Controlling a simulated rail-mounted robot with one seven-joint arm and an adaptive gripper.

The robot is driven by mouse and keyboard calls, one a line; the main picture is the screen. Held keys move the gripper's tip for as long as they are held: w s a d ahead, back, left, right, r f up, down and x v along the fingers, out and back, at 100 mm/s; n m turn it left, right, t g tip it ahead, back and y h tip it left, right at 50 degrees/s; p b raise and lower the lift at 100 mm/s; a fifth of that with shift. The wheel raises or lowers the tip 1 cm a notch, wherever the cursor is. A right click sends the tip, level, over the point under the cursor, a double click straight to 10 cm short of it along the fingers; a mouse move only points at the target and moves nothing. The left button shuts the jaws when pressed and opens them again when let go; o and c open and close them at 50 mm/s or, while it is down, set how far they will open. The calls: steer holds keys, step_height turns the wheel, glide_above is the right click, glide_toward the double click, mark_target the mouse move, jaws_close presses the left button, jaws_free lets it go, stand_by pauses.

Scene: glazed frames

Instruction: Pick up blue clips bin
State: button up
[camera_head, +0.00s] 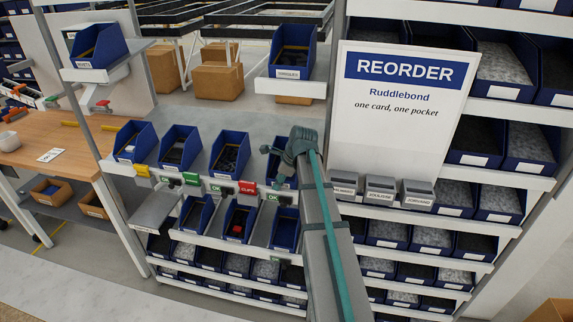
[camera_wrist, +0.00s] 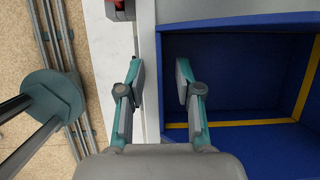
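In the wrist view my gripper (camera_wrist: 158,82) is open, with its two fingers apart and nothing between them but the side wall of a blue bin (camera_wrist: 230,75). The right finger is over the inside of the bin and the left finger is outside it, above a white strip. The bin looks empty, with yellow lines inside. In the head view a red tag (camera_head: 248,187), seeming to read "CLIPS", is on the shelf edge below a blue bin with dark contents (camera_head: 230,153). Another blue bin (camera_head: 284,163) is partly hidden by my arm.
More blue bins (camera_head: 180,147) stand left on the same shelf, with further rows below. A white REORDER sign (camera_head: 400,110) and small grey boxes (camera_head: 380,190) are right of my arm. A wooden table (camera_head: 50,140) is at the left.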

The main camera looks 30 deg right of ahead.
jaws_close()
steer(key=shift+r, duration=0.15)
steer(key=shift+r, duration=0.55)
steer(key=s+a+r+b, duration=0.3)
steer(key=s+r+b, duration=0.2)
steer(key=s+r, duration=0.6)
steer(key=s, duration=0.2)
steer(key=shift+s+a+r, duration=0.25)
steer(key=shift+s+r, duration=0.05)
